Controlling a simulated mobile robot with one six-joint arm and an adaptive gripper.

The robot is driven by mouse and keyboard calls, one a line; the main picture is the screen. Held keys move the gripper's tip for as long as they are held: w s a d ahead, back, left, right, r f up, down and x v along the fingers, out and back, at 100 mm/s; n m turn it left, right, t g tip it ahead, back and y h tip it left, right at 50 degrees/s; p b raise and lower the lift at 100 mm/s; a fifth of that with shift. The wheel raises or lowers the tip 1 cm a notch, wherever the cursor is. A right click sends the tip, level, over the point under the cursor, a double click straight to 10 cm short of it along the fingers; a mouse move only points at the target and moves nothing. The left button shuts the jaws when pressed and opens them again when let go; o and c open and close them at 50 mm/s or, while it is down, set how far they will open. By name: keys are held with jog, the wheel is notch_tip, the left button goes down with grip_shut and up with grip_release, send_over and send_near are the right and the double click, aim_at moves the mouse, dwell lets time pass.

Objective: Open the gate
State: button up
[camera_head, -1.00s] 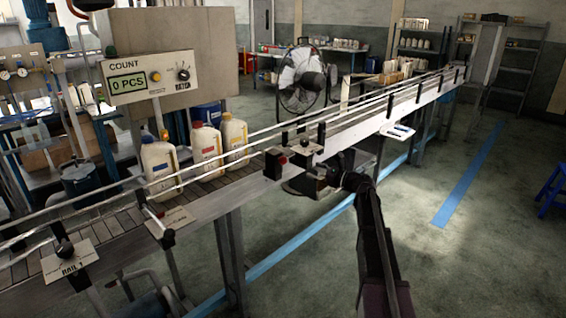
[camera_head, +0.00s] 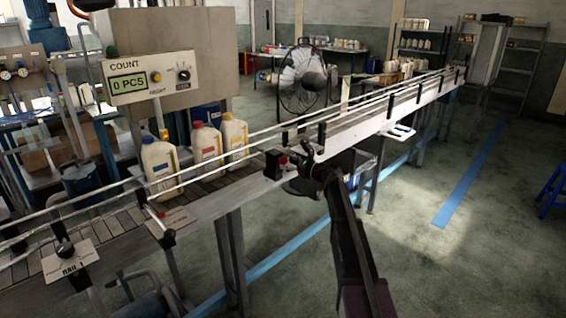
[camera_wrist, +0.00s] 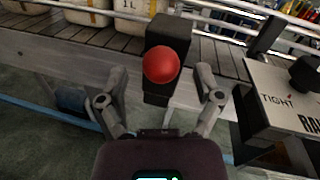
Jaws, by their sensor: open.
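A black block (camera_wrist: 166,35) with a round red knob (camera_wrist: 161,66) on its face sits at the conveyor's near edge in the wrist view. It looks like the gate's handle. In the head view the small red part (camera_head: 283,160) shows beside my gripper (camera_head: 306,160), which partly covers that spot. In the wrist view my gripper (camera_wrist: 159,88) is open, one finger to each side of the knob. The fingers look apart from it. I cannot tell whether the knob is fully between the fingertips.
Three capped bottles (camera_head: 205,146) stand on the conveyor (camera_head: 218,203), left of the block. Metal guide rails (camera_head: 345,107) run along the belt. A panel with a black knob (camera_wrist: 305,74) is close on the right in the wrist view. The floor (camera_head: 400,240) on the near side is open.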

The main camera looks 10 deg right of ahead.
jog(key=shift+x, duration=1)
